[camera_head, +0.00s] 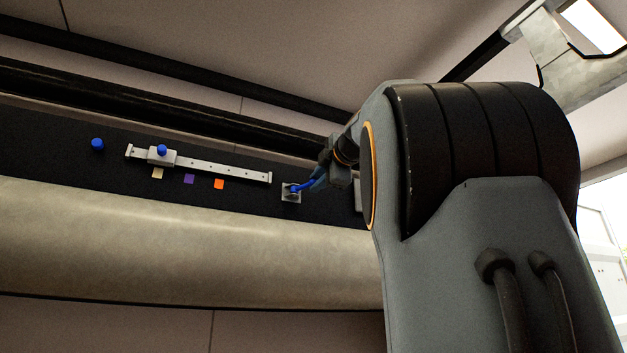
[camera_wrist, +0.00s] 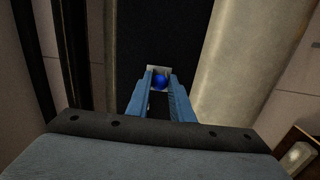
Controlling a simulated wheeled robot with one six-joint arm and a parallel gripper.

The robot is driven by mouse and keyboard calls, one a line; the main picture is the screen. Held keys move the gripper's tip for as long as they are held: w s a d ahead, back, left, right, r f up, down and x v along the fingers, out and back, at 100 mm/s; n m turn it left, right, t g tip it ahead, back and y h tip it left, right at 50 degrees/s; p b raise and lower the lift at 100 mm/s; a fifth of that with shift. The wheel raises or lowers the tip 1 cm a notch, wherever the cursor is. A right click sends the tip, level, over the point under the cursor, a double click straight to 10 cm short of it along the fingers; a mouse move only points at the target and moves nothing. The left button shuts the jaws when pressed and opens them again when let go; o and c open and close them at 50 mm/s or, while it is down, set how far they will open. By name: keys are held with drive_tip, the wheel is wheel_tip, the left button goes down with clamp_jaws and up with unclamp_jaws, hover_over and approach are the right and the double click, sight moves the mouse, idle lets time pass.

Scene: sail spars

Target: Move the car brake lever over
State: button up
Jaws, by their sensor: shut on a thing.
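The lever with a blue tip stands on a small pale square plate (camera_head: 291,197) on the black panel, right of a rail. In the wrist view the blue round tip of the lever (camera_wrist: 160,83) sits between my fingertips, with the pale plate (camera_wrist: 158,69) behind it. My gripper (camera_head: 311,184) reaches the lever from the right and is shut on it; it also shows in the wrist view (camera_wrist: 160,79). The lever's lower part is mostly hidden by the blue fingers and tip.
Left of the lever, a metal rail (camera_head: 222,169) carries a sliding block with a blue knob (camera_head: 162,150). Beige (camera_head: 157,174), purple (camera_head: 189,179) and orange (camera_head: 219,184) squares lie below it. Another blue knob (camera_head: 97,144) is further left. A beige padded roll (camera_head: 180,240) runs beneath the panel.

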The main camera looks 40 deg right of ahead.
drive_tip(key=shift+d, duration=0.4)
drive_tip(key=shift+w+d, duration=0.25)
drive_tip(key=shift+d, duration=0.25)
drive_tip(key=shift+w+d, duration=0.2)
drive_tip(key=shift+d, duration=0.35)
drive_tip(key=shift+w+d, duration=0.65)
drive_tip(key=shift+d, duration=0.15)
